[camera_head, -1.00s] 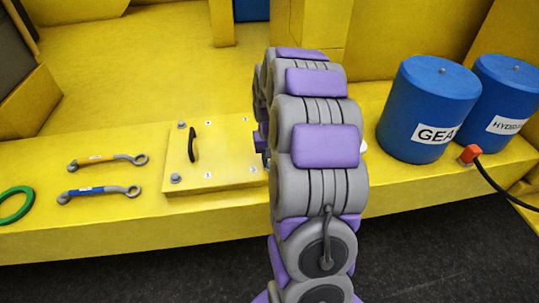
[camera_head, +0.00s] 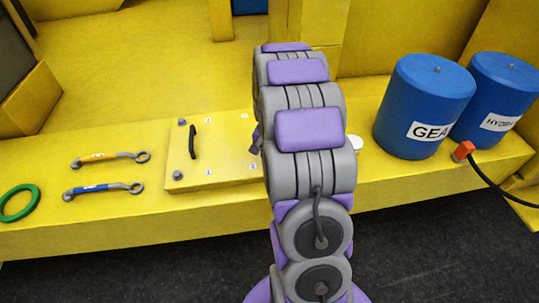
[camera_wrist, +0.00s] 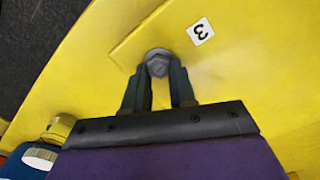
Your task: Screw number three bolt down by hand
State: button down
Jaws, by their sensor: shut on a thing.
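The number three bolt (camera_wrist: 158,62) is a grey hex-headed bolt near the corner of the yellow cover plate (camera_wrist: 132,45), beside the white label marked 3 (camera_wrist: 200,31) in the wrist view. My gripper (camera_wrist: 159,72) has its two dark fingers closed around the bolt's head. How far the bolt sits in its hole is hard to tell. In the head view the cover plate (camera_head: 215,177) lies on the yellow ledge, with a black handle (camera_head: 193,142). My arm hides the plate's right side, the bolt and the gripper's fingertips there.
Two grey bolts (camera_head: 178,175) (camera_head: 182,122) stand at the plate's left corners. Blue canisters (camera_head: 423,105) (camera_head: 500,100) and an orange-ended hose (camera_head: 463,150) are at right.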

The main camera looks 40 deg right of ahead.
jog(key=shift+w+d+r, duration=0.1)
jog(key=c, duration=0.9)
grip_release()
notch_tip(320, 180, up, 17)
jog(key=shift+r+p, duration=0.1)
jog(key=shift+p, duration=1.05)
